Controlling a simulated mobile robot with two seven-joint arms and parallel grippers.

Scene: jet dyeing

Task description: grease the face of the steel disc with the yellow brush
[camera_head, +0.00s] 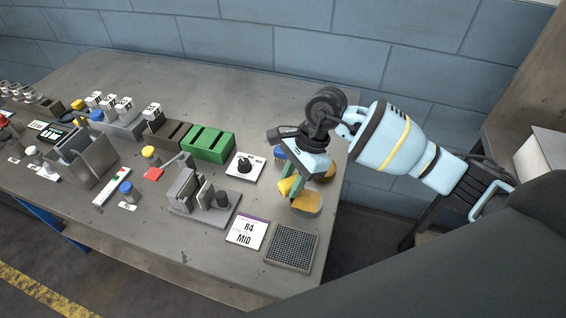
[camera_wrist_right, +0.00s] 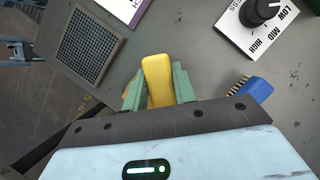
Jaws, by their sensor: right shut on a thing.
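My right gripper (camera_head: 290,188) reaches over the right end of the bench with its green fingers shut on the yellow brush (camera_head: 286,186). In the right wrist view the brush's yellow handle (camera_wrist_right: 158,78) sticks out between the fingertips (camera_wrist_right: 158,92); its bristles are hidden there. A round tan-topped thing (camera_head: 308,204) is just below the gripper, and I cannot tell whether they touch. A grey metal fixture (camera_head: 203,203) with upright plates stands to the left of the gripper. I cannot clearly make out the steel disc's face. My left gripper is not in view.
A blue brush (camera_wrist_right: 257,90) lies beside the gripper. A dial plate (camera_head: 245,167), an R4 MID card (camera_head: 247,232) and a mesh pad (camera_head: 291,247) surround the fixture. A green box (camera_head: 208,144) stands behind. The bench's right edge is close.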

